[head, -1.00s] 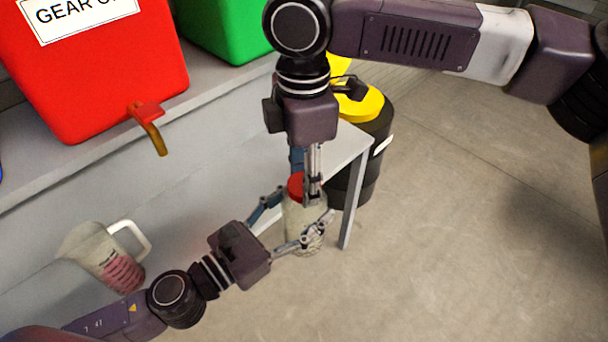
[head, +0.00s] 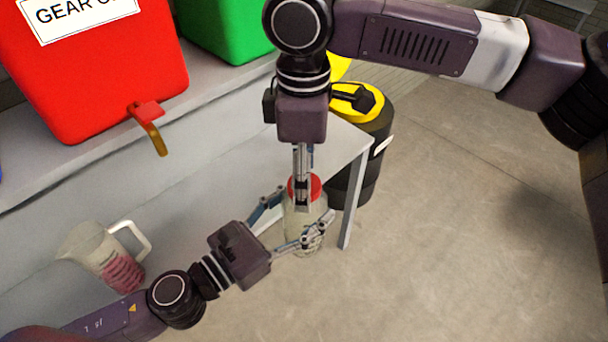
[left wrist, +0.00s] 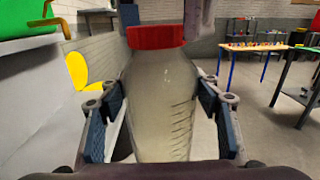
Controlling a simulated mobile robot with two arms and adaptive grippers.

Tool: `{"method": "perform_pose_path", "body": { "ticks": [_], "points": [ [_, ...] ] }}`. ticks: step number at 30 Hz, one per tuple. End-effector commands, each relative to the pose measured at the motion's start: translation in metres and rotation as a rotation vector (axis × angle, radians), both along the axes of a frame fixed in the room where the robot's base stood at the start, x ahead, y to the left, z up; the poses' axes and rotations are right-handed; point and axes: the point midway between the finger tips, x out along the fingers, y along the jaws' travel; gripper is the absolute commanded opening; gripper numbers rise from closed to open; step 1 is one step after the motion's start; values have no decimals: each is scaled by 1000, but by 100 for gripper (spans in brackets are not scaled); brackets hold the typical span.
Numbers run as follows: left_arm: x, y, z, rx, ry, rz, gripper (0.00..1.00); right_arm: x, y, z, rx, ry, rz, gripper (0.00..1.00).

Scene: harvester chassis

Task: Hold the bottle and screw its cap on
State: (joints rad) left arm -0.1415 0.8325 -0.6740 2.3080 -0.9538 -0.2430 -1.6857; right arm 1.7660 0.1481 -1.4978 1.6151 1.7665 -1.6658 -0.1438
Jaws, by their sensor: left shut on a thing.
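The bottle (head: 292,225) is clear with pale contents and stands upright between the fingers of my left gripper (head: 303,212), which is shut on its sides. It also fills the middle of the left wrist view (left wrist: 160,100). The red cap (head: 315,187) sits on top of the bottle and shows level in the left wrist view (left wrist: 155,37). My right gripper (head: 302,195) points straight down at the cap. One finger covers part of the cap in the head view, so its grip on the cap is unclear.
A red tank (head: 90,80) with a tap and a green tank (head: 225,25) stand on the shelf behind. A black drum with a yellow top (head: 372,135) is behind the bench end. Open floor lies right.

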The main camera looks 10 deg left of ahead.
Motion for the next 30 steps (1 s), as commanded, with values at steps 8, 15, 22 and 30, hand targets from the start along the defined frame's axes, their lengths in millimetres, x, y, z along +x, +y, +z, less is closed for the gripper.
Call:
{"method": "perform_pose_path", "body": {
  "ticks": [8,15,22,30],
  "points": [
    [0,0,0,-1,-1,0,0,1,1,49,4,-3,-1,59],
    [0,0,0,-1,-1,0,0,0,1,96,2,-2,0,59],
    [0,0,0,-1,-1,0,0,0,1,116,1,0,0,59],
    [0,0,0,-1,-1,0,0,0,1,117,1,0,0,59]
  ]
}}
